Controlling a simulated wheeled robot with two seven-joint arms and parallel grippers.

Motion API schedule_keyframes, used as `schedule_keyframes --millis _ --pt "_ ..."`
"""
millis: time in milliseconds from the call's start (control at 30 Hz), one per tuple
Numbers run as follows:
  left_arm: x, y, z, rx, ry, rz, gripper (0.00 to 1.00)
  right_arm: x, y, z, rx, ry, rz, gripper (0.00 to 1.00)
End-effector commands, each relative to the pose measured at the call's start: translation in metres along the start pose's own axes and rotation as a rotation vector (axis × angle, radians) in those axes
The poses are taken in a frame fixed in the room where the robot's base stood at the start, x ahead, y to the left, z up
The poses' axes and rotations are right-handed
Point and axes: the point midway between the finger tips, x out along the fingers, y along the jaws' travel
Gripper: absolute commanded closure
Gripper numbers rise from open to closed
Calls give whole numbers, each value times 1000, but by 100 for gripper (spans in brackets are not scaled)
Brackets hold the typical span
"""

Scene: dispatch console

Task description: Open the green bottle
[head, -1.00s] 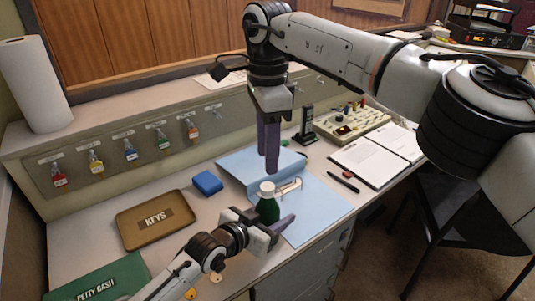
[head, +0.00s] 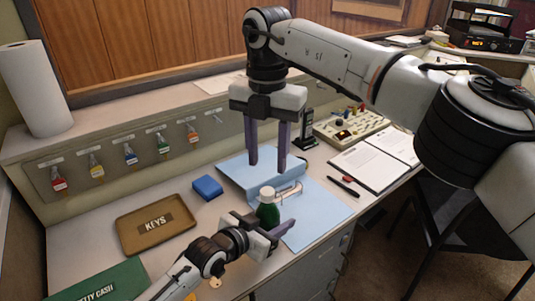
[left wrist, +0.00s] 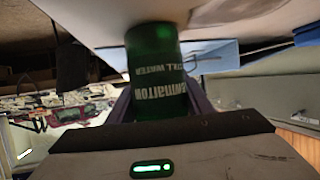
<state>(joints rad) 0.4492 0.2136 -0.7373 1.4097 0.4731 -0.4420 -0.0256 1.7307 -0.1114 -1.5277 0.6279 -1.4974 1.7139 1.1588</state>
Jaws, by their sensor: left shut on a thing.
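The green bottle (head: 267,212) with its white cap (head: 267,192) stands upright at the front of the console, by the blue folder. My left gripper (head: 272,230) is shut on the bottle's body from the left. In the left wrist view the bottle (left wrist: 157,75) sits between the fingers, its label upside down; its cap is out of that view. My right gripper (head: 268,165) points down above the folder, behind and above the cap. Its two fingers are spread, with nothing between them, and it is apart from the bottle.
A blue folder (head: 315,207) lies under the work area. A brown KEYS tray (head: 130,237), a blue box (head: 207,187) and a green petty cash box (head: 115,284) lie left. An open binder (head: 362,163) and pen (head: 343,187) lie right. Key tags hang along the back panel.

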Motion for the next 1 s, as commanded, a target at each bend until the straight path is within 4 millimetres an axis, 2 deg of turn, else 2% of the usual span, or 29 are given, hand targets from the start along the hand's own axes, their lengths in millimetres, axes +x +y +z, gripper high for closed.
schedule_keyframes --millis 300,500,600,767,867,1000 --pt "0 0 1 0 -2 0 100 0 0 0 705 1 0 60" --pt "0 0 1 0 -2 0 100 0 0 0 1077 1 -1 60" --pt "0 0 1 0 -2 0 100 0 0 0 1200 0 0 60" --pt "0 0 1 0 -2 0 100 2 0 0 1303 0 -1 60" --pt "0 0 1 0 -2 0 100 8 0 0 1320 0 -2 60" --pt "0 0 1 0 -2 0 100 28 -1 0 1319 2 -3 60"
